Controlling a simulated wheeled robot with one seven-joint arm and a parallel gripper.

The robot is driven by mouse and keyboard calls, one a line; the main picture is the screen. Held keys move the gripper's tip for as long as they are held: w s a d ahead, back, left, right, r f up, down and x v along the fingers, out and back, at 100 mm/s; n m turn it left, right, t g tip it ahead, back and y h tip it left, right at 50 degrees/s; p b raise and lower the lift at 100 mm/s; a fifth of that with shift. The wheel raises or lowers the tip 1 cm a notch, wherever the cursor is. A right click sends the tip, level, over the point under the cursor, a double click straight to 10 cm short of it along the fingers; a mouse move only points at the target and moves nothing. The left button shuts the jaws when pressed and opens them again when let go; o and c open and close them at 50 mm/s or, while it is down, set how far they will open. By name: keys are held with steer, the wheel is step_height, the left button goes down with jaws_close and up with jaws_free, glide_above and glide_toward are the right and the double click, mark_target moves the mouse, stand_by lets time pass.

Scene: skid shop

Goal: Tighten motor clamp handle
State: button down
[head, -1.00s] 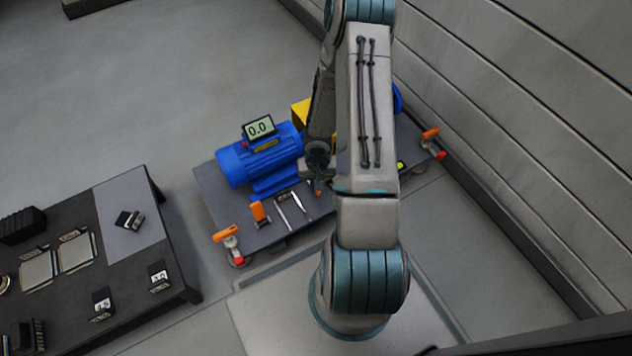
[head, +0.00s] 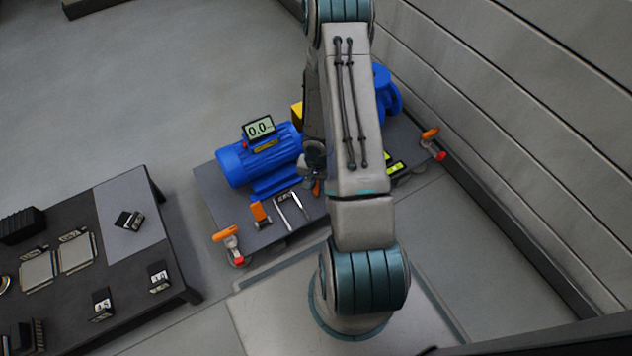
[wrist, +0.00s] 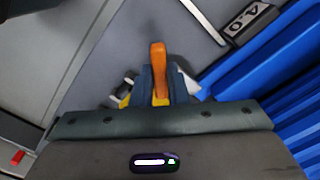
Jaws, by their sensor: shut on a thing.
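The blue motor (head: 262,166) with cooling fins sits on the grey skid plate (head: 213,190); its fins also show in the wrist view (wrist: 245,75). My gripper (wrist: 159,84) is shut on an orange clamp handle (wrist: 158,58), which stands up between the two dark fingers beside the motor. In the head view that handle (head: 316,188) is mostly hidden by my gripper and arm. Another orange handle (head: 259,212) stands at the motor's near left. A display (head: 259,128) on the motor reads 0.0.
Orange-handled, red-tipped clamps sit at the skid's left corner (head: 228,240) and right corner (head: 432,140). A blue pump-like body (head: 386,98) stands behind my arm. A dark table (head: 75,205) with small plates and tags is at left. A panelled wall (head: 510,110) is at right.

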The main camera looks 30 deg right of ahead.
steer(key=shift+m, duration=1.4)
steer(key=shift+m, duration=1.5)
